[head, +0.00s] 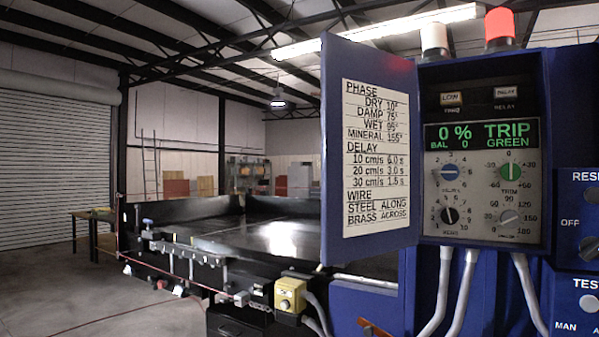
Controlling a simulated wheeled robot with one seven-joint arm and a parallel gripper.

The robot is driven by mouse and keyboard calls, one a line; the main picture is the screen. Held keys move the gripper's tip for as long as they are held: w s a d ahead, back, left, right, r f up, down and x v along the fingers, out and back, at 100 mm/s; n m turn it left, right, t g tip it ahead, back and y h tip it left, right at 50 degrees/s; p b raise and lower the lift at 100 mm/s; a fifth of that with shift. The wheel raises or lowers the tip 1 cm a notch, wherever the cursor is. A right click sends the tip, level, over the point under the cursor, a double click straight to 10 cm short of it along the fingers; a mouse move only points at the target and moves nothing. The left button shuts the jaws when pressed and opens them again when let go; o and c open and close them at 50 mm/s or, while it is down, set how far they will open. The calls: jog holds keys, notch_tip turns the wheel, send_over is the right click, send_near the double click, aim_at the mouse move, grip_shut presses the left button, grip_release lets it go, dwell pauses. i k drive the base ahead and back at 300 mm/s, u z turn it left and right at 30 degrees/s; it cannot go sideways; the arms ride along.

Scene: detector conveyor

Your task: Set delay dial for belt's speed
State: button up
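An open blue control box shows a grey panel (434,195) with several dials. Exact pointer settings are too small to read surely. The display (489,135) reads 0 %, BAL 0, TRIP GREEN. A chart (376,158) on the open door lists delay: 10 cm/s 6.0 s, 20 cm/s 3.0 s, 30 cm/s 1.5 s. My gripper is out of view.
The open blue door (409,110) stands left of the panel. The black conveyor (275,235) runs behind it, with a yellow button box (290,294) at its near side. Another blue panel with knobs (590,249) is at right. White conduits (438,290) hang below the box.

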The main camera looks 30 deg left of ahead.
aim_at(449, 171)
jog(key=u, duration=0.45)
jog(key=i, duration=0.4)
jog(key=u, duration=0.4)
jog(key=k, duration=1.3)
jog(key=u, duration=0.55)
jog(key=i, duration=1.45)
jog(key=z, duration=0.4)
